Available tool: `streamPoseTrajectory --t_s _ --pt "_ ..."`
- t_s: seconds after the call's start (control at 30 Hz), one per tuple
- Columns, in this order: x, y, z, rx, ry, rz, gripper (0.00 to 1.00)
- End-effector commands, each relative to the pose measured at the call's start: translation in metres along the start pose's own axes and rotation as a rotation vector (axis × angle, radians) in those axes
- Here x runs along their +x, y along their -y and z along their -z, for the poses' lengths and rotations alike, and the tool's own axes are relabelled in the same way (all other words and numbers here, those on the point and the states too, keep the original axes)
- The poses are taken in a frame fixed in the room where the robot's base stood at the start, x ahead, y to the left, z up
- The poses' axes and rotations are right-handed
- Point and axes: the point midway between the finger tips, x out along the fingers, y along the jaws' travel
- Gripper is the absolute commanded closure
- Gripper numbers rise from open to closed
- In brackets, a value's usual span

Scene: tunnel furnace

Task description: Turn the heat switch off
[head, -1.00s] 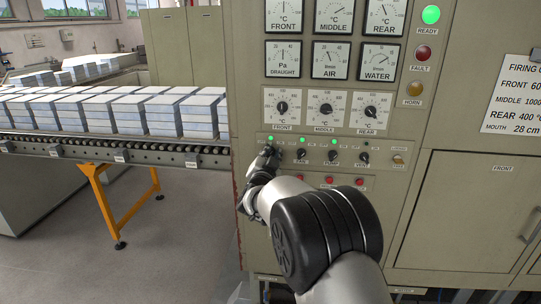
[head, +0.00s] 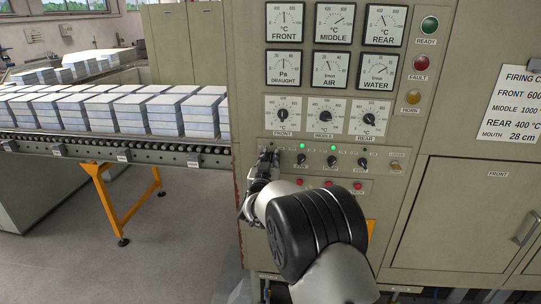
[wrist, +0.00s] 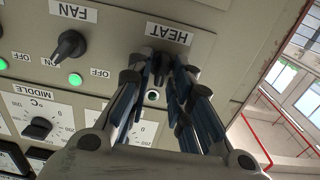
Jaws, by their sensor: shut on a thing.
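The heat switch is at the left end of the row of dark rotary knobs on the furnace control panel. My gripper (head: 268,157) covers it in the head view. In the wrist view, my gripper (wrist: 166,72) is shut on the knob just below the upside-down HEAT label (wrist: 168,34), and the fingers hide most of the knob. The small heat lamp (wrist: 152,96) between the fingers is unlit. The READY lamp (head: 430,25) is dark green and unlit.
The FAN knob (wrist: 69,45) is beside the heat switch, with its lamp (wrist: 75,79) lit green. The PUMP knob (head: 331,161) also has a lit lamp. A roller conveyor (head: 110,150) with stacked slabs stands to the left.

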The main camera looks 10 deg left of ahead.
Motion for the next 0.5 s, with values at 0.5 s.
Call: streamPoseTrajectory --t_s 0.5 --pt "0.0001 0.0029 0.0008 -0.439 0.0 0.0 1.0"
